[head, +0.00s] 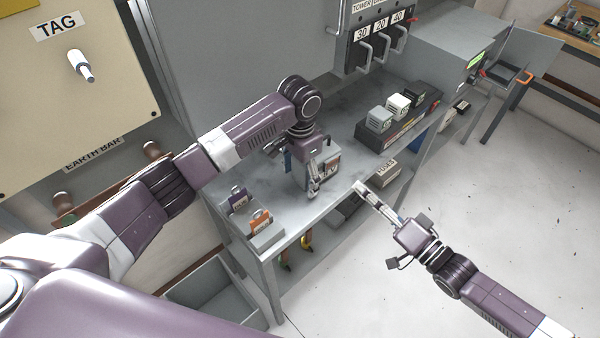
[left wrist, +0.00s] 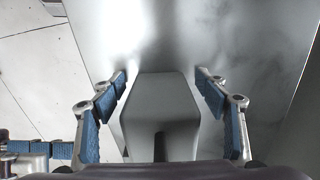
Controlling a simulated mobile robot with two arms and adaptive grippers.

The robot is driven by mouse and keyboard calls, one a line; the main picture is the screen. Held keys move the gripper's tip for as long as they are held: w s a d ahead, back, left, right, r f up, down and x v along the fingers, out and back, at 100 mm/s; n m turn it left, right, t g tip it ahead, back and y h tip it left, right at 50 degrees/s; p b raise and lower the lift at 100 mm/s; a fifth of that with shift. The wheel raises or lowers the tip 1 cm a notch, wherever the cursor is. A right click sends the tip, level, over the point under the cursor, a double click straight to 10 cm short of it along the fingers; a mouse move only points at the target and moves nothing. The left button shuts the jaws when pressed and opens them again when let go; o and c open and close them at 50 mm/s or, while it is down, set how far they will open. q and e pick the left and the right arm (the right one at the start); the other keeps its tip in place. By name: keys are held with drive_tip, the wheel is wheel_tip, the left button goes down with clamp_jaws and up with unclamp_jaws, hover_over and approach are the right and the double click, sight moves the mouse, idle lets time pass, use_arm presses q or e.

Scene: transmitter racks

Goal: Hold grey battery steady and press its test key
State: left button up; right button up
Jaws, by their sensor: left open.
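A grey block, which looks like the grey battery (left wrist: 160,105), stands between my left fingers in the left wrist view, with a gap on each side. In the head view a small box (head: 331,166), probably the same battery, shows partly behind my left gripper (head: 302,170), on the metal bench (head: 345,200). The left gripper is open around it, fingers pointing down. No test key can be made out. My right gripper (head: 361,187) is off the bench's front edge, pointing at the bench, its fingers close together and apparently empty. Its blue pads also show in the left wrist view (left wrist: 40,149).
A dark charger (head: 372,135) holding grey (head: 379,119), white (head: 398,104) and black units stands farther along the bench. Handled switches (head: 378,45) hang above. The floor on the right is clear.

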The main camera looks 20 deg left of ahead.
use_arm(q)
clamp_jaws()
idle(0.5)
idle(0.4)
use_arm(e)
clamp_jaws()
use_arm(q)
drive_tip(key=shift+r, duration=0.1)
idle(1.1)
